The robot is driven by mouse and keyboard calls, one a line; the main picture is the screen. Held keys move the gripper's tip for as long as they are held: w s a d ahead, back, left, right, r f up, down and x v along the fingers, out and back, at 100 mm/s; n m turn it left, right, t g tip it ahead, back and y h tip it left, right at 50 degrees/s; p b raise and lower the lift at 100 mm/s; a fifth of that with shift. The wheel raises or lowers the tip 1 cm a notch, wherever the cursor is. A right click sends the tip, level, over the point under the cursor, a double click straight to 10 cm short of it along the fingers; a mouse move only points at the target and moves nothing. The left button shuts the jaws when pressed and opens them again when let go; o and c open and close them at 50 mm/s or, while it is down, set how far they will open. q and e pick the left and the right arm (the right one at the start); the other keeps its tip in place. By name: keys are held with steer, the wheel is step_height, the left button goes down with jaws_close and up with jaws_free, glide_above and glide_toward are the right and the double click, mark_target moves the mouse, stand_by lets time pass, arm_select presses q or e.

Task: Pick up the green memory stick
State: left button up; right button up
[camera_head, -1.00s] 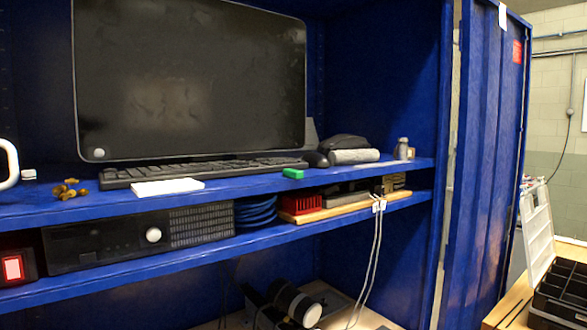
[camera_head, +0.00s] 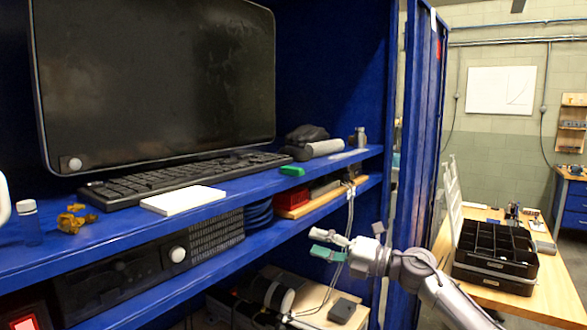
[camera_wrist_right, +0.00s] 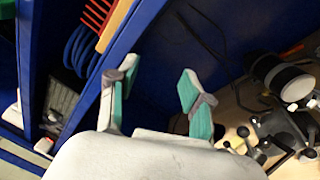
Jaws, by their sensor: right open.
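The green memory stick (camera_head: 292,170) lies on the upper blue shelf (camera_head: 240,190), near its front edge, in front of the keyboard's right end. My right gripper (camera_head: 328,246) is open and empty. It is in front of the cabinet, lower than the upper shelf and to the right of the stick, well apart from it. In the right wrist view its two green-padded fingers (camera_wrist_right: 155,98) stand apart with nothing between them. The stick cannot be made out in the right wrist view. My left gripper is not in view.
A black keyboard (camera_head: 180,178), a white pad (camera_head: 184,200) and a large monitor (camera_head: 155,85) share the upper shelf. The lower shelf holds a computer (camera_head: 140,260), blue cable coils (camera_head: 259,215) and a red item (camera_head: 292,198). White cables (camera_head: 349,225) hang near my right gripper.

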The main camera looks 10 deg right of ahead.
steer(key=r+n, duration=0.1)
steer(key=r, duration=0.1)
steer(key=s+r+n, duration=0.1)
steer(key=r, duration=0.1)
steer(key=s+a+r+n+g, duration=0.1)
steer(key=r, duration=0.1)
steer(key=shift+s+r+p, duration=0.25)
steer(key=shift+r+p, duration=0.05)
steer(key=shift+r, duration=0.05)
steer(key=n+h+p, duration=0.2)
steer(key=n+h, duration=0.4)
steer(key=n, duration=0.2)
glide_toward(301, 169)
steer(key=shift+g, duration=0.3)
steer(key=p+x, duration=0.3)
steer(key=x, duration=0.1)
steer(key=p+x, duration=0.3)
steer(key=x, duration=0.1)
steer(key=shift+w+a+p, duration=0.1)
steer(key=shift+w+p, duration=0.2)
steer(key=shift+w, duration=0.25)
steer(key=shift+s+r, duration=0.1)
steer(key=c, duration=0.4)
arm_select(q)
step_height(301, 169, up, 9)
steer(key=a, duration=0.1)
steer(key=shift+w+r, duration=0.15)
arm_select(e)
steer(key=c, duration=0.5)
